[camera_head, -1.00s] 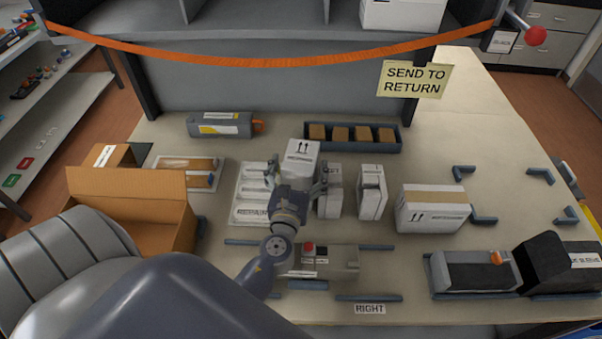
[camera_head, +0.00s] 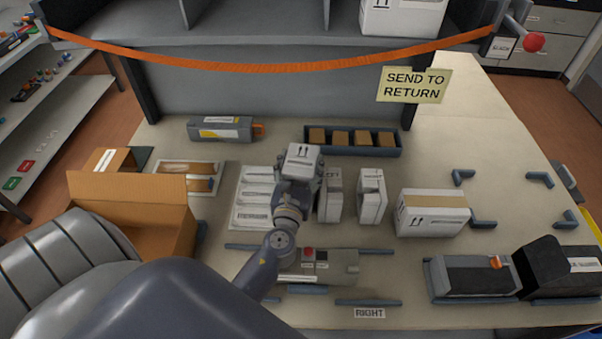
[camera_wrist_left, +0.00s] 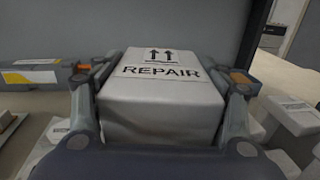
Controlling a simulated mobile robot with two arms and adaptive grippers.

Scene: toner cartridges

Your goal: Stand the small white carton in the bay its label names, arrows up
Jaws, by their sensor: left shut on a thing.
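The small white carton (camera_head: 302,157) is in my left gripper (camera_head: 299,180) over the middle of the table. In the left wrist view the carton (camera_wrist_left: 162,112) sits between the two fingers, one on each side. Its label (camera_wrist_left: 160,64) reads REPAIR with two arrows pointing to the top of the picture. The head view also shows the arrows, pointing away from me. The carton's underside is hidden, so I cannot tell its height above the table. A divided shelf (camera_head: 275,25) stands at the back; its bay labels are mostly not readable. My right gripper is not in view.
An orange strap (camera_head: 270,63) hangs across the shelf front, beside a SEND TO RETURN sign (camera_head: 414,84). White cartons (camera_head: 371,196) stand close right of my gripper. A tray of brown blocks (camera_head: 352,142) lies behind, an open cardboard box (camera_head: 130,215) left. The right rear tabletop is clear.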

